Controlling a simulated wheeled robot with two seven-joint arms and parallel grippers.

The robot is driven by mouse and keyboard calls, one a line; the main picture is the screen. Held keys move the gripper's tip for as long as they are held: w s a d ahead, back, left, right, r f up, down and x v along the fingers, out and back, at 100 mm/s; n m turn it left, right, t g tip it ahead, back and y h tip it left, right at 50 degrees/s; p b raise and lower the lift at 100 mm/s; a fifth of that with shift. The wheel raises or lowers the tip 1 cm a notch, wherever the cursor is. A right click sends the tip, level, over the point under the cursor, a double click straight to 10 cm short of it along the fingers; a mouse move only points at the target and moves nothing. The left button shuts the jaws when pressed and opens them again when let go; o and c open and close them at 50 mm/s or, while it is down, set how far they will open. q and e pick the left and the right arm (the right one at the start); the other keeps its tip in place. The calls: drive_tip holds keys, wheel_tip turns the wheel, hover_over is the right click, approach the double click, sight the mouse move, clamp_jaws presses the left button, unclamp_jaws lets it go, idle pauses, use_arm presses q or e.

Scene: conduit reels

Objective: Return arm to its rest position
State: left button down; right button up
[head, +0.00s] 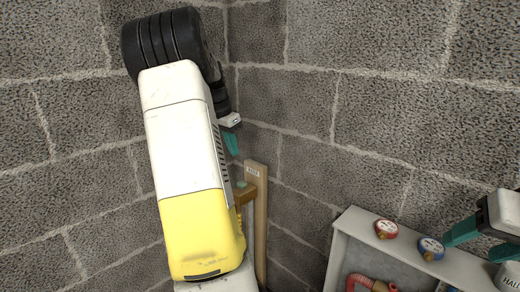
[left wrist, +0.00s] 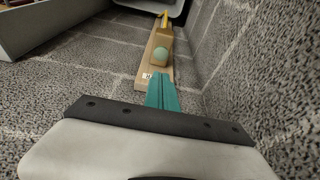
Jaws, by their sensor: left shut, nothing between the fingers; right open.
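My left arm, white and yellow with a black joint, rises through the middle-left of the head view. Its gripper (head: 231,143) hangs small behind the arm near the wall corner, partly hidden. In the left wrist view the teal fingers of this gripper (left wrist: 162,94) are pressed together with nothing between them. My right gripper (head: 468,245) is at the right edge of the head view, its two teal fingers apart and empty, over the end of a grey box. Part of it is cut off by the picture edge.
A labelled wooden board (head: 261,220) stands near the wall corner, with a brown block (head: 244,195) and a green knob (head: 241,184). The grey box (head: 345,240) carries a red gauge (head: 386,229) and a blue gauge (head: 431,248); a red hose fitting (head: 368,283) lies inside. Block walls stand close behind.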

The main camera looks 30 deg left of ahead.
use_arm(q)
drive_tip(key=s+d+r+t, duration=0.1)
drive_tip(key=s+d+r, duration=0.25)
drive_tip(key=d, duration=0.65)
drive_tip(key=s+d+r, duration=0.3)
drive_tip(key=s+d, duration=0.1)
drive_tip(key=d, duration=0.6)
drive_tip(key=s+d+f+n+t+h, duration=0.1)
drive_tip(key=s+d+f+n+t, duration=0.1)
drive_tip(key=s+d, duration=1)
drive_tip(key=shift+s+d+f+n, duration=0.2)
drive_tip(key=shift+s+f+n, duration=0.1)
drive_tip(key=shift+s+f, duration=0.8)
